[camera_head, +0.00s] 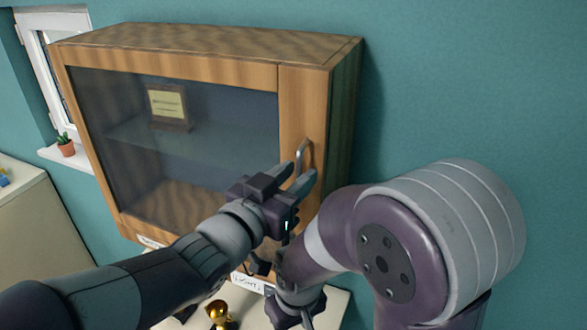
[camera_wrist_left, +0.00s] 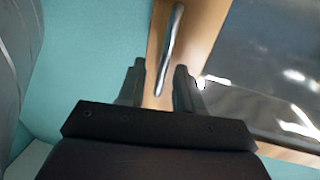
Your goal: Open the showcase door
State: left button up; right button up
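The wooden showcase (camera_head: 205,42) hangs on the wall with its glass door (camera_head: 215,165) shut flat against the cabinet. A metal handle (camera_head: 306,152) stands upright on the door's right wooden stile; it also shows in the left wrist view (camera_wrist_left: 171,45). My left gripper (camera_head: 299,178) is at the handle's lower part with its fingers spread. In the left wrist view, the handle's lower end lies between the two fingertips (camera_wrist_left: 160,75), with gaps on both sides. My right arm comes in from the right and bends down below the showcase; its gripper is hard to make out there.
A plaque (camera_head: 168,106) stands on the glass shelf inside. A potted cactus (camera_head: 66,146) sits on the window sill at left. The wall right of the showcase is bare.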

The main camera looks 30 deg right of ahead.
pick_arm(q)
jog(key=shift+w+d+f, duration=0.15)
jog(key=shift+w+d, duration=0.05)
jog(key=shift+w, duration=0.1)
jog(key=shift+c, duration=0.3)
grip_shut()
jog(key=shift+s, duration=0.1)
jog(key=shift+r, duration=0.2)
dwell(0.6)
